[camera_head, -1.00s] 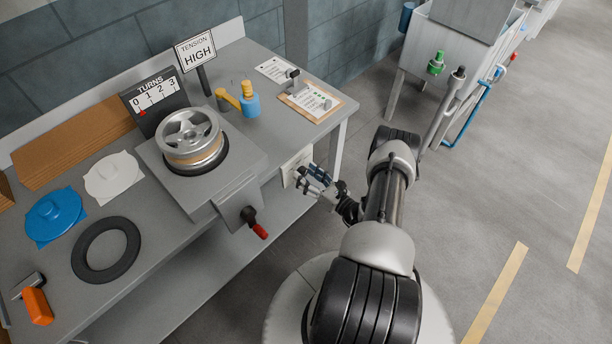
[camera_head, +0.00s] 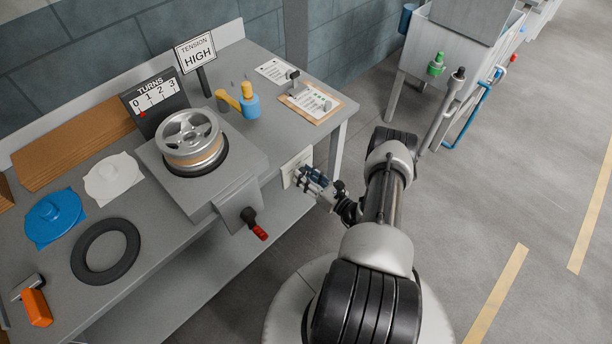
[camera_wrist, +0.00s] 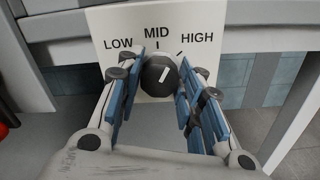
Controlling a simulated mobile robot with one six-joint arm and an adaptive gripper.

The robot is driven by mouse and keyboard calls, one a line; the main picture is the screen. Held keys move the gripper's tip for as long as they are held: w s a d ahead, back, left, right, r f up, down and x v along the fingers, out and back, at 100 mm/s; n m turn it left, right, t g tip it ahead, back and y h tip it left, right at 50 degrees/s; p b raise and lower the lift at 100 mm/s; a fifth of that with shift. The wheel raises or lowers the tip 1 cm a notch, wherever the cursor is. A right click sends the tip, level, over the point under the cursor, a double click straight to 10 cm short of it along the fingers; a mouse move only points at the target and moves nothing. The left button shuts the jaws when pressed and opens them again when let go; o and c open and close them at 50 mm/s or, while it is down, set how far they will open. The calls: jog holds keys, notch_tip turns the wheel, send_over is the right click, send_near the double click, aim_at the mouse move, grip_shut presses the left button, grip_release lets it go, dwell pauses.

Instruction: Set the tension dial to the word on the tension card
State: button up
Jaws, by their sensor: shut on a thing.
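The tension card (camera_head: 197,52) stands on a post at the back of the bench and reads HIGH. The tension dial (camera_wrist: 158,77) is a dark round knob on a white plate (camera_wrist: 112,28) marked LOW, MID and HIGH. Its white pointer line leans a little right of straight up, toward the side between MID and HIGH. My gripper (camera_wrist: 158,90) is shut on the dial, with blue finger pads on its left and right. In the head view my gripper (camera_head: 312,178) is at the plate on the bench front and hides the dial.
A crank with a red handle (camera_head: 260,233) sticks out of the bench front, left of my gripper. A wheel (camera_head: 190,138) sits on the block above it. A bench leg (camera_head: 337,150) stands right of the plate. The floor to the right is open.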

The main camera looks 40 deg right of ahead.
jog(key=shift+f+m+b, duration=0.15)
jog(key=shift+m+b, duration=0.85)
jog(key=shift+m, duration=0.1)
jog(key=shift+c, duration=0.2)
jog(key=shift+m+b, duration=0.45)
jog(key=shift+m, duration=0.65)
jog(key=shift+r, duration=0.2)
jog(key=o, duration=0.9)
jog(key=shift+d, duration=0.1)
jog(key=shift+o, duration=0.5)
jog(key=shift+s, duration=0.1)
jog(key=shift+o, duration=0.2)
jog(key=shift+s+f, duration=0.1)
jog(key=shift+s, duration=0.25)
jog(key=s, duration=1.1)
jog(key=shift+d, duration=0.35)
